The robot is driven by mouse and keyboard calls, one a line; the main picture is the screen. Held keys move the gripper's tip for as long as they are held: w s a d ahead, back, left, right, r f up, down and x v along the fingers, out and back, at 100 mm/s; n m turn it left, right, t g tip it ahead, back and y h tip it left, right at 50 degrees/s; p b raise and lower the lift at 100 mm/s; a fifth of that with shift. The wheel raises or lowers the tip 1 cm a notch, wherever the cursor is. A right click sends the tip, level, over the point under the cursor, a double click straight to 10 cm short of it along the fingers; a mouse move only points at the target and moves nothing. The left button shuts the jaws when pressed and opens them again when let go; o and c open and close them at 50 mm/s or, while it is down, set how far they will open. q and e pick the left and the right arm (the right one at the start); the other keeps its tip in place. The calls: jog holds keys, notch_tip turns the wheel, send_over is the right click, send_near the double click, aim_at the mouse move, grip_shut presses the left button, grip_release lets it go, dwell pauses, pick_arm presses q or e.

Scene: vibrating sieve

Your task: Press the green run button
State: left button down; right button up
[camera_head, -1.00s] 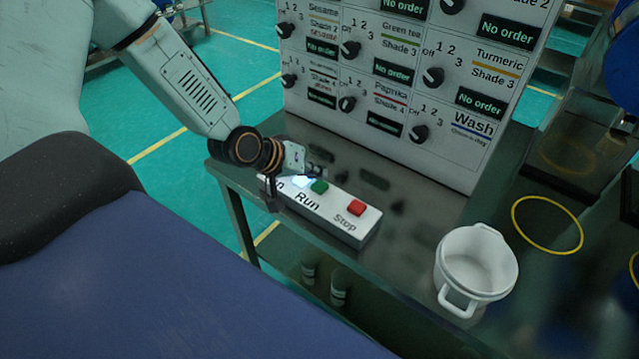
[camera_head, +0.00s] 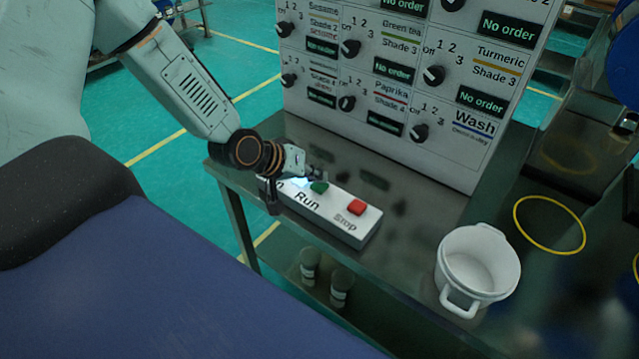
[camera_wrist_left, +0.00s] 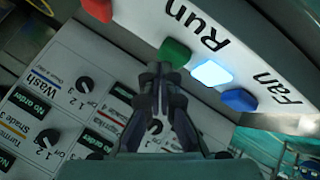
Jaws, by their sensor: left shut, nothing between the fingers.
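The green run button (camera_head: 319,187) is on a white button box, above the printed word Run. My left gripper (camera_head: 316,173) is shut and empty, with its fingertips at or just above the green button in the head view. In the left wrist view the shut fingertips (camera_wrist_left: 160,70) overlap the lower edge of the green button (camera_wrist_left: 174,52). I cannot tell whether they touch it. My right gripper is not in view.
The button box (camera_head: 335,217) also has a red stop button (camera_head: 356,207). The left wrist view shows a lit white-blue button (camera_wrist_left: 212,73) and a blue one (camera_wrist_left: 239,100). A dial panel (camera_head: 400,155) stands behind. A white pot (camera_head: 447,262) stands to the right on the dark table.

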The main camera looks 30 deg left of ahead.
aim_at(316, 185)
pick_arm(q)
jog(key=shift+f+b, duration=0.35)
jog(key=shift+f, duration=0.05)
dwell(0.4)
jog(key=shift+r, duration=0.1)
jog(key=shift+r+p, duration=0.85)
jog(key=shift+p, duration=0.1)
notch_tip(316, 185, up, 5)
jog(key=p, duration=0.5)
dwell(0.4)
